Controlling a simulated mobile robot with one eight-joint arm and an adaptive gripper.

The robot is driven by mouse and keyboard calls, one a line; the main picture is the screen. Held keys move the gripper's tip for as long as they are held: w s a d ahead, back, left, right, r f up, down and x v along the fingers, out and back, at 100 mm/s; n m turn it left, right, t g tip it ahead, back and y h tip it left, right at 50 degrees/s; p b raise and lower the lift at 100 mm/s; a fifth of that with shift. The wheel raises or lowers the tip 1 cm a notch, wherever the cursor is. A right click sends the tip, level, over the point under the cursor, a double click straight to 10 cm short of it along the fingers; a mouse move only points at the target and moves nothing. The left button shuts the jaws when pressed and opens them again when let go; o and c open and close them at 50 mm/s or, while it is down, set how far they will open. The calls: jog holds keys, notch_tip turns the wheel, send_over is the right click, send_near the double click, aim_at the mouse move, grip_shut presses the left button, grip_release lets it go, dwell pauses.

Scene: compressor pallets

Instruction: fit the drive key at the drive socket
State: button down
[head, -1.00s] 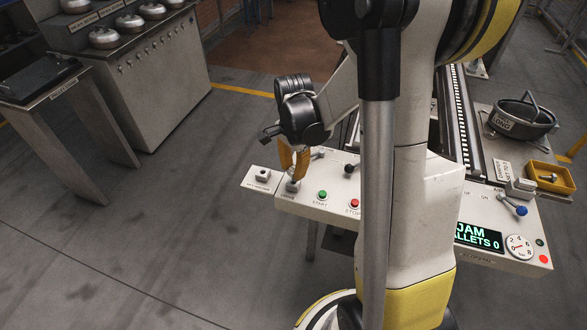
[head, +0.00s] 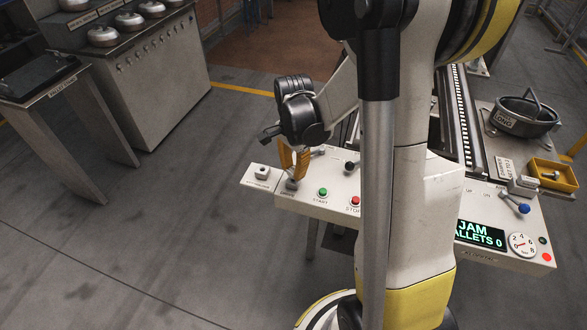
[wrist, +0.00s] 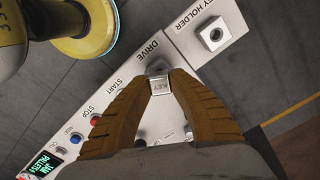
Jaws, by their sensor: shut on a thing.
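The drive key (wrist: 160,84) is a small grey metal piece marked KEY, held between the tips of my gripper (wrist: 161,80) in the wrist view. My gripper (head: 294,176) has orange-brown fingers and is shut on the key, right at the DRIVE label of the white control panel (head: 330,210). The drive socket is hidden behind the key and fingertips, so I cannot tell how deep the key sits in it. The key holder (wrist: 213,36) is a white plate with a square block and a dark hole, and it shows no key; it also shows in the head view (head: 262,174).
On the panel are a green START button (head: 323,192), a red STOP button (head: 355,201), a black-knobbed lever (head: 350,167) and a display (head: 479,234) reading JAM. A blue-knobbed lever (head: 522,209), yellow tray (head: 552,174) and black pot (head: 525,116) stand right.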

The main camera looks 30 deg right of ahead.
aim_at(293, 170)
jog(key=shift+f+b, duration=0.8)
jog(key=shift+f, duration=0.2)
jog(key=c, duration=1.2)
grip_release()
notch_tip(293, 170, up, 12)
